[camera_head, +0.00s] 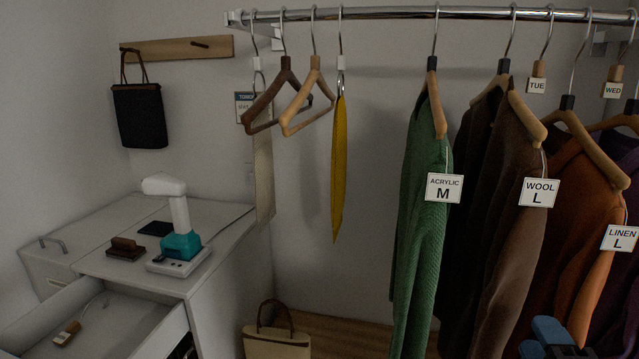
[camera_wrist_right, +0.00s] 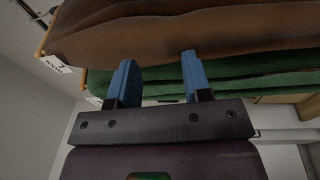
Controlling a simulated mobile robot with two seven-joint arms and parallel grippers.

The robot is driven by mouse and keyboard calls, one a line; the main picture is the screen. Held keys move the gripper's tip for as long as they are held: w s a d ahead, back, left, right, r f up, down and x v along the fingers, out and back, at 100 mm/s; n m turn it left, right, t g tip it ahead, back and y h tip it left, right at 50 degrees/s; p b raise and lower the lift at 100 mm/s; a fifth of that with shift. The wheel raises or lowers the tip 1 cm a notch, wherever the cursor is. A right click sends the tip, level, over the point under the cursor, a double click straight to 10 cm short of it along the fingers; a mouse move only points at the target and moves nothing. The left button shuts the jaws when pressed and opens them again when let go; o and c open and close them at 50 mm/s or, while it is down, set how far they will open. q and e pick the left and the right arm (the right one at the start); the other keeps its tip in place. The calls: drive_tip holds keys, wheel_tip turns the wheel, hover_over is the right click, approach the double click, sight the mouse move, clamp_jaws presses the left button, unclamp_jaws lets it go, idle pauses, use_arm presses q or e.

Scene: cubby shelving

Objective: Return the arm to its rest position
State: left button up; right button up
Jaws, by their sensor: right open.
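My right gripper (camera_head: 552,338) shows at the bottom right of the head view as blue fingertips, low in front of the orange-brown garment (camera_head: 570,240). In the right wrist view the two blue fingers of my right gripper (camera_wrist_right: 158,78) stand wide apart with nothing held between them. Beyond them lie a brown garment (camera_wrist_right: 200,30) and a green garment (camera_wrist_right: 240,72). I cannot tell whether the fingers touch the cloth. My left gripper is not in view.
A chrome rail (camera_head: 400,13) carries several hanging garments, including a green one (camera_head: 425,190) tagged ACRYLIC M, and empty hangers (camera_head: 300,95). At left is a white cabinet (camera_head: 225,270) with an open drawer (camera_head: 110,325). A tan bag (camera_head: 275,343) stands low in the middle.

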drive_tip(key=s+d+f+m+g+h, duration=0.1)
drive_tip(key=s+f+m+g, duration=0.45)
drive_tip(key=f, duration=0.25)
drive_tip(key=s+d+f+m+g+h, duration=0.1)
drive_tip(key=s+f+m+g, duration=0.4)
drive_tip(key=f, duration=0.4)
drive_tip(key=s+a+f+m+g+y, duration=0.2)
drive_tip(key=s+a+f+m+g, duration=0.15)
drive_tip(key=s, duration=0.35)
drive_tip(key=s+a+f+m+g+y, duration=0.2)
drive_tip(key=s+f+g, duration=0.15)
drive_tip(key=s, duration=0.35)
drive_tip(key=w+f+t, duration=0.7)
drive_tip(key=w+t, duration=0.2)
drive_tip(key=shift+f+n+t+y, duration=0.3)
drive_tip(key=shift+f+n+t, duration=0.05)
drive_tip(key=shift+n, duration=0.05)
drive_tip(key=shift+a, duration=0.1)
